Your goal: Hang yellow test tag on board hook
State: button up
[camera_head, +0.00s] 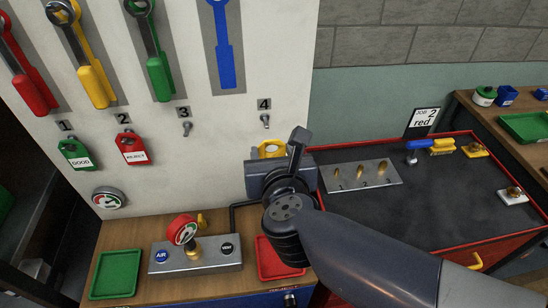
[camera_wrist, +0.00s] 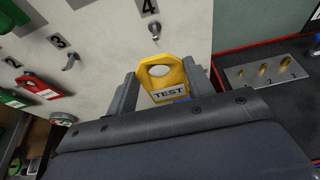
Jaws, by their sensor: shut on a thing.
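The yellow test tag (camera_wrist: 163,78) shows in the wrist view between the fingers of my gripper (camera_wrist: 163,92), with its hole at the top and its TEST label facing the camera. In the head view, part of the yellow tag (camera_head: 271,148) shows above my gripper (camera_head: 280,165); the rest is hidden by it. My gripper is shut on the tag. The white board (camera_head: 222,170) stands behind it. Hook 4 (camera_head: 265,119) is bare, above the tag and apart from it; it also shows in the wrist view (camera_wrist: 155,30). Hook 3 (camera_head: 186,128) is bare too.
A green tag (camera_head: 75,153) hangs at hook 1 and a red tag (camera_head: 131,148) at hook 2. Below are a gauge block (camera_head: 195,256), a green tray (camera_head: 115,273) and a red tray (camera_head: 272,268). A red-edged bench (camera_head: 440,215) lies right.

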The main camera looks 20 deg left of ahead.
jog(key=shift+r+b+x, duration=0.2)
jog(key=shift+b+x, duration=0.15)
jog(key=shift+x, duration=0.95)
jog(key=shift+r+b+x, duration=0.2)
jog(key=shift+b+x, duration=0.2)
jog(key=shift+x, duration=0.95)
jog(key=shift+r+b+x, duration=0.15)
jog(key=shift+b+x, duration=0.2)
jog(key=shift+x, duration=0.95)
jog(key=shift+w+a, duration=0.1)
jog(key=shift+w, duration=0.1)
jog(key=o, duration=1)
jog(key=shift+s, duration=0.1)
jog(key=p+v, duration=0.1)
jog(key=v, duration=0.9)
jog(key=shift+s+r, duration=0.15)
jog(key=shift+s, duration=0.1)
